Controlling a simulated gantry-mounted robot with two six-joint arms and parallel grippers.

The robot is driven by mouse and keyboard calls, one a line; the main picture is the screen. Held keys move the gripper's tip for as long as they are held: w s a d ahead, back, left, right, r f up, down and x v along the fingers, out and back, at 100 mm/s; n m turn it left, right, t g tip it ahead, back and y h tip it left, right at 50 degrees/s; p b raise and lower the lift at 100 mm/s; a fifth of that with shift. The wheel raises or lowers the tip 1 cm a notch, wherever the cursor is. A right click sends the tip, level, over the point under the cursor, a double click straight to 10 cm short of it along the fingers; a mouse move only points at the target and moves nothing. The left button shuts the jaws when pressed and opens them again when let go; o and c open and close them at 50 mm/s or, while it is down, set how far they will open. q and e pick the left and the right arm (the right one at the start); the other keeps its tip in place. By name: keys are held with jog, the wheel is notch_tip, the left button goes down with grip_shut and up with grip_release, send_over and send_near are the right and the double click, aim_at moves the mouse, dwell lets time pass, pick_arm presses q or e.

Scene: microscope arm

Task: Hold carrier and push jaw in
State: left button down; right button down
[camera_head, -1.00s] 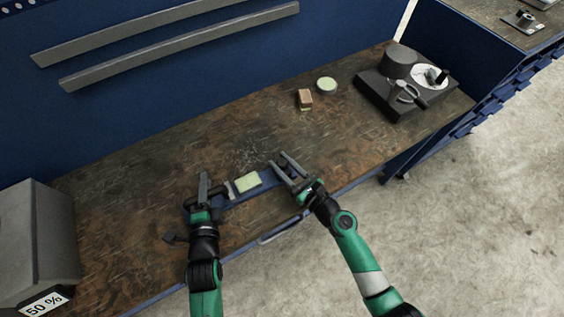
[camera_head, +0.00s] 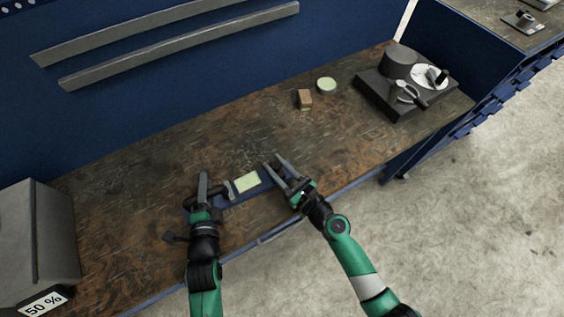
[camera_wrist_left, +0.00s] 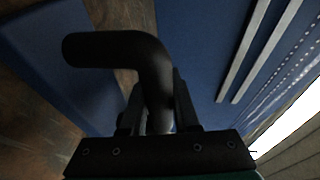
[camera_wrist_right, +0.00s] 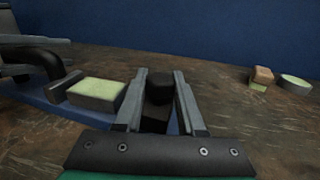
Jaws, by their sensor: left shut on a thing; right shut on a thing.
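The carrier is a low blue base (camera_head: 232,197) near the front edge of the bench, with a pale green block (camera_head: 248,182) on it. A small grey upright piece (camera_wrist_right: 66,86) stands at the block's left side. My left gripper (camera_head: 203,180) is shut on the black bent handle (camera_wrist_left: 120,50) at the carrier's left end. My right gripper (camera_head: 274,165) is at the carrier's right end. In the right wrist view its fingers are around a black knob-like piece (camera_wrist_right: 159,88), which seems to be the jaw. A small gap shows between it and the green block.
A small brown-topped block (camera_head: 305,97) and a round green-topped disc (camera_head: 326,85) lie behind on the bench. A dark microscope stand (camera_head: 385,95) is at the far right. A grey box (camera_head: 38,235) stands at the left. The middle of the bench (camera_head: 180,150) is clear.

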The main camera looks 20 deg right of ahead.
jog(key=a, duration=0.4)
jog(key=shift+s+a, duration=0.1)
jog(key=shift+a, duration=0.05)
jog(key=c, duration=0.5)
grip_release()
jog(key=v, duration=1.2)
jog(key=shift+r, duration=0.1)
